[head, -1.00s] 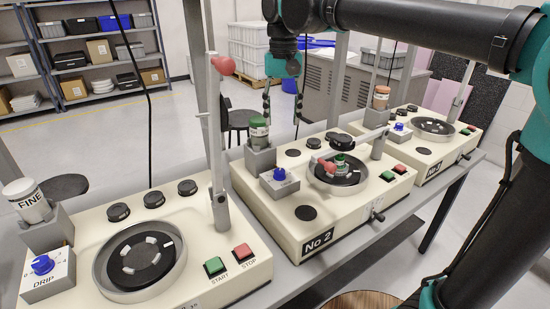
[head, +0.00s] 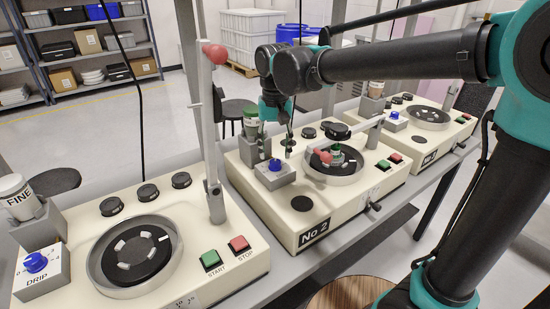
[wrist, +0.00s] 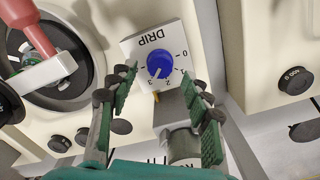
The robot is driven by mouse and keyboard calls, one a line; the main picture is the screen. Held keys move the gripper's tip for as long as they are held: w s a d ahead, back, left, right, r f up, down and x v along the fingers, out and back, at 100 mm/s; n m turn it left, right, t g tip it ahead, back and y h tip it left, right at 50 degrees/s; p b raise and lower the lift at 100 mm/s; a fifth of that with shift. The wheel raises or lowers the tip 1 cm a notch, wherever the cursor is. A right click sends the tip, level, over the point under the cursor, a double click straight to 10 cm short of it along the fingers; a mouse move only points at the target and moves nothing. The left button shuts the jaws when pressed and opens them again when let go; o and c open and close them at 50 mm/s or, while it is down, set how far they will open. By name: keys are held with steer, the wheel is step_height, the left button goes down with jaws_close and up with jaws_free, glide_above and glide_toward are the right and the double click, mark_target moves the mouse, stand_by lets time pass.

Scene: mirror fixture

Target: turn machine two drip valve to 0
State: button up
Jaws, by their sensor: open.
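The drip valve of machine No 2 is a blue knob (head: 275,165) on a small grey-white box at the machine's left side. In the wrist view the blue knob (wrist: 160,64) sits on a white face marked DRIP, with a scale running from 0 to about 3. A pale mark on the knob seems to point toward the higher numbers, but it is small. My gripper (wrist: 160,78) is open and empty. Its green-padded fingers appear on either side of the knob, apparently above it and not touching. In the head view my gripper (head: 276,130) hangs just behind the valve box.
A green-capped container (head: 250,125) stands beside the valve, close to my gripper. Machine No 2's wheel (head: 337,172) has a red-ended arm over it. Machine one (head: 135,245) is in the left foreground, with an upright red-tipped lever (head: 214,130). Machine three (head: 430,125) is at the right.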

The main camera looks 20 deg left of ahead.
mark_target(275, 161)
steer(key=shift+f, duration=1.55)
jaws_close()
